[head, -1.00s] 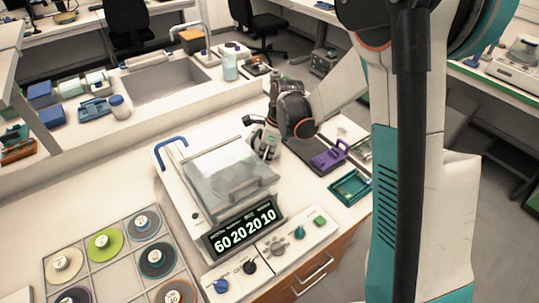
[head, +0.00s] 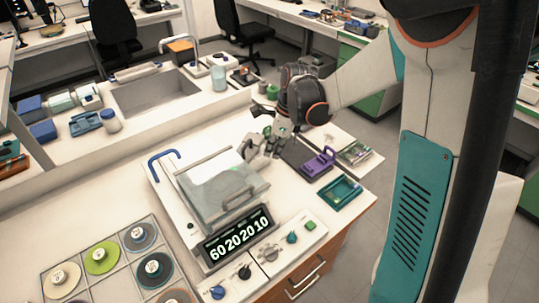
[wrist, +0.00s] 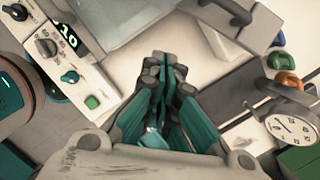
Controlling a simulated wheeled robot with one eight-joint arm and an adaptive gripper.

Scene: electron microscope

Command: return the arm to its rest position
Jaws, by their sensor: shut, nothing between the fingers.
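My arm reaches from the right of the head view over the bench, with the dark wrist joint (head: 303,102) bent down. My gripper (head: 258,146) hangs beside the back right corner of the machine with the clear lid (head: 222,185). In the wrist view my gripper (wrist: 167,62) points away from the camera with its teal-lined fingers together. Nothing shows between them. The machine's lid edge (wrist: 115,40) lies to the upper left of the fingers there. Any contact with the machine cannot be told.
The machine's display (head: 238,237) reads 60 20 20 10. Right of the machine are a purple holder (head: 319,162) and a green tray (head: 341,193). A dial gauge (wrist: 291,130) shows in the wrist view. A rack of discs (head: 112,280) stands at front left; a sink (head: 155,95) lies behind.

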